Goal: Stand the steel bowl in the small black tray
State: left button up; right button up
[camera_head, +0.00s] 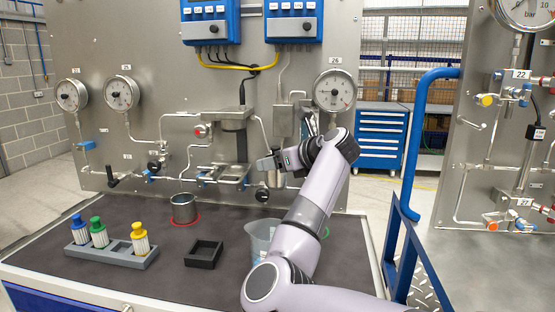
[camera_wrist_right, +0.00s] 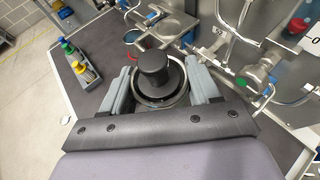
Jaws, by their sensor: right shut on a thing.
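An open steel bowl (camera_head: 184,208), cup-like in shape, stands upright on a red disc on the dark bench. The small black tray (camera_head: 203,253) is empty, nearer the front and right of the bowl. My right gripper (camera_head: 267,164) is above the bench, right of the bowl and apart from it. In the right wrist view its fingers are shut on a round steel thing with a black knob (camera_wrist_right: 153,68). The fingers hide part of this thing. My left gripper is not in view.
A grey rack (camera_head: 112,254) with blue, green and yellow-capped bottles stands at left. A clear beaker (camera_head: 259,236) is partly behind my right arm. The gauge panel (camera_head: 230,90), with pipes and valves, rises behind the bench. Bench around the tray is free.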

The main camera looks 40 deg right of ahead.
jog(key=s+a, duration=0.4)
jog(key=a, duration=0.1)
jog(key=shift+s, duration=0.15)
dwell(0.3)
